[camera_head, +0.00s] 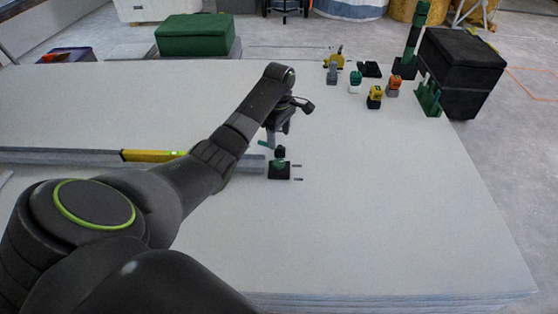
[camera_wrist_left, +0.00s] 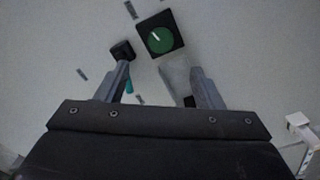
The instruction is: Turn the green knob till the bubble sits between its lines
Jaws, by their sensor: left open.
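The green knob (camera_head: 280,162) stands on a black square base at the right end of a grey beam (camera_head: 75,157). In the left wrist view the round green knob (camera_wrist_left: 160,40) shows a white mark pointing to the upper left. A yellow level (camera_head: 153,156) sits along the beam; its bubble and lines are too small to read. My left gripper (camera_head: 273,138) is close to the knob. In the wrist view the left gripper (camera_wrist_left: 157,67) has its fingers apart with no knob between them; the knob lies beyond the tips. My right gripper is not in view.
Several small coloured blocks (camera_head: 355,82) stand at the back right of the pale panel (camera_head: 400,230), near a black box (camera_head: 458,75). A green case (camera_head: 194,35) is behind the panel. The panel's right and front areas are clear.

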